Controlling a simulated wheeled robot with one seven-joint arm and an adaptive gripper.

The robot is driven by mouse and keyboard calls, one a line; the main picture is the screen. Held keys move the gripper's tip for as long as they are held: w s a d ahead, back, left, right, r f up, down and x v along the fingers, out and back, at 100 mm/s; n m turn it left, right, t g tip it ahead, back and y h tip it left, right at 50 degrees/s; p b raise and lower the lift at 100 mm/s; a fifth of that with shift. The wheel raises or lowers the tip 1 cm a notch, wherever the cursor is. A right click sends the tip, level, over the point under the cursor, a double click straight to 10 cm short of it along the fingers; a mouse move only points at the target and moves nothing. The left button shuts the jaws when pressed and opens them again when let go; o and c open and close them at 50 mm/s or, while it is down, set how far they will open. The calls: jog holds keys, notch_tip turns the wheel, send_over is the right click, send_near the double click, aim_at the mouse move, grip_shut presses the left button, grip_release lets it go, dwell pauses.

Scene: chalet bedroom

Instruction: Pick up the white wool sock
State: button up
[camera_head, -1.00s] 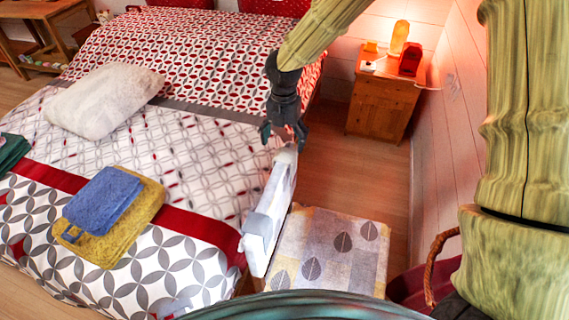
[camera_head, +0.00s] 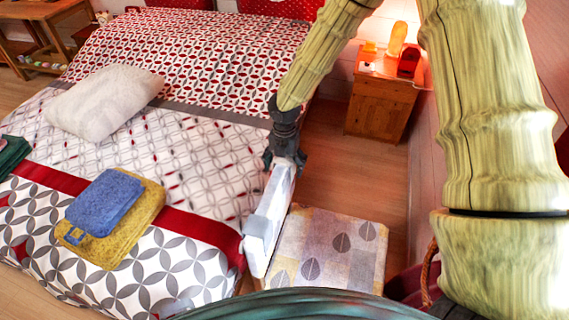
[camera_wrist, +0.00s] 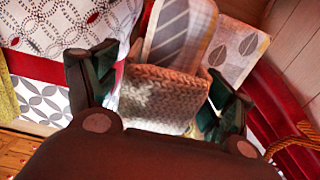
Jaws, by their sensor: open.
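My gripper (camera_head: 285,160) is open at the right edge of the bed, over the upper end of a narrow white upright piece. In the wrist view its two dark green fingers (camera_wrist: 164,95) stand wide apart. Between them shows a coarse knitted, pale grey-brown piece (camera_wrist: 163,98) with a whitish lower edge. It looks like the wool sock, but I cannot be sure. No contact with the fingers is clear. In the head view I cannot make out the sock; the gripper may hide it.
The narrow white piece (camera_head: 268,218) runs along the bed side. A leaf-patterned seat (camera_head: 330,250) stands right of it. The bed holds a white pillow (camera_head: 105,103) and folded blue (camera_head: 104,200) and yellow cloths (camera_head: 105,248). A wooden nightstand (camera_head: 378,105) stands behind.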

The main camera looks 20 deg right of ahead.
jog(key=shift+f, duration=0.25)
jog(key=c, duration=1.1)
